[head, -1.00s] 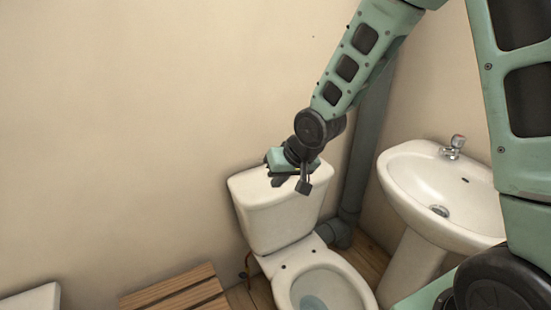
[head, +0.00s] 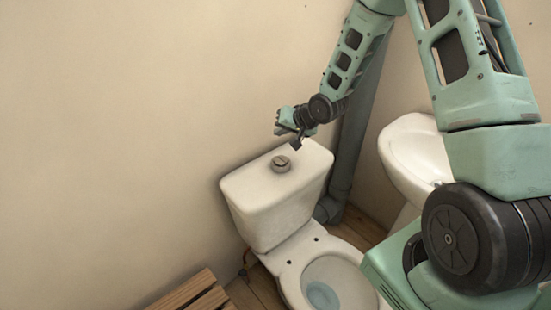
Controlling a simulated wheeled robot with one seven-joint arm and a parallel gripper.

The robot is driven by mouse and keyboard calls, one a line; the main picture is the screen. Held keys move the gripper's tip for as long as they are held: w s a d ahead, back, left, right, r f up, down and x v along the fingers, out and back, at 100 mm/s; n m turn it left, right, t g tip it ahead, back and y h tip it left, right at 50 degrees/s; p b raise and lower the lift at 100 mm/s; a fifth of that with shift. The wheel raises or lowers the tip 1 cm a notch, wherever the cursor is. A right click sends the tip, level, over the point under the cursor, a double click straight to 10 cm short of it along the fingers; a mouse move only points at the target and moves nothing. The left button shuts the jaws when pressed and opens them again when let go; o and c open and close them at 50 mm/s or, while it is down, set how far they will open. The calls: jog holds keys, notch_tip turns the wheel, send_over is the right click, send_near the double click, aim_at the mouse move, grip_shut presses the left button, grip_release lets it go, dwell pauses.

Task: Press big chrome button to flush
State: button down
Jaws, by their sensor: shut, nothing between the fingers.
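The chrome button (head: 281,163) is a round grey knob with a split top, standing on the lid of the white toilet cistern (head: 270,205). My gripper (head: 288,134) is above and behind the button, near the back right edge of the lid and close to the wall. It is shut and empty, and it looks apart from the button. The button is in plain view. The toilet bowl (head: 335,280), below the cistern, shows bluish water inside.
A white sink (head: 408,155) stands to the right, partly hidden by my arm. A grey pipe (head: 345,165) runs down the corner behind the cistern. A slatted wooden piece (head: 195,295) is at the lower left. The wall on the left is bare.

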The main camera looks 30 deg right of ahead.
aim_at(281, 163)
notch_tip(281, 163, down, 9)
jog(key=b, duration=0.7)
jog(key=shift+r+b, duration=0.1)
jog(key=shift+b, duration=0.25)
dwell(1.7)
jog(key=shift+f, duration=0.45)
